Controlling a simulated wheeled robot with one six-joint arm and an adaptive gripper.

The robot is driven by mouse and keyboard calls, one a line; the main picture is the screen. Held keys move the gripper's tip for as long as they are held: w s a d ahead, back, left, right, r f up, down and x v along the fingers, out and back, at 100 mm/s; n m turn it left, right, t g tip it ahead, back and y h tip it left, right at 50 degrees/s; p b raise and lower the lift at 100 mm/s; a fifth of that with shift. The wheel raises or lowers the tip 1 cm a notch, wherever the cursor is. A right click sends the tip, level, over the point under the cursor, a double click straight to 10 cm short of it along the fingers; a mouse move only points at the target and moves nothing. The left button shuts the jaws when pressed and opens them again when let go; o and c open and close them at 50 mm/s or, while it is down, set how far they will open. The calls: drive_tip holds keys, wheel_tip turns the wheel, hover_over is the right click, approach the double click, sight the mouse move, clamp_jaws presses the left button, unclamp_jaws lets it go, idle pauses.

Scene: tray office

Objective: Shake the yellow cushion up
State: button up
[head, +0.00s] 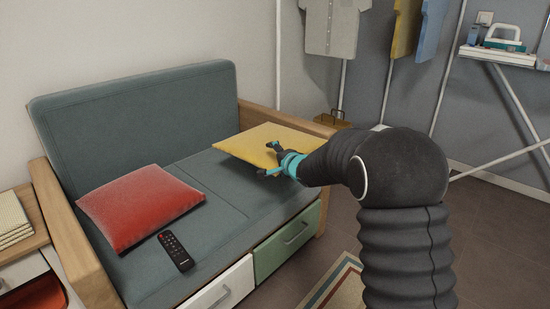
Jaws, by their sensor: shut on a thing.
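The yellow cushion (255,143) is held nearly flat at the right end of the grey-blue sofa (215,200), near the wooden armrest. It appears raised a little above the seat, though I cannot tell whether its far edge touches anything. My gripper (274,158), dark with teal parts, is shut on the cushion's near right edge. My black arm comes in from the right, and the gripper hides a small part of that edge.
A red cushion (141,207) and a black remote (175,251) lie on the sofa seat. Wooden armrests (62,240) bound both ends. Clothes hang behind, including a grey shirt (332,25). An ironing board (500,60) with an iron (503,37) stands at the back right.

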wheel_tip(320, 180, up, 7)
drive_tip(key=p, duration=0.5)
drive_tip(key=shift+f+b, duration=2.55)
drive_tip(key=shift+f, duration=2.15)
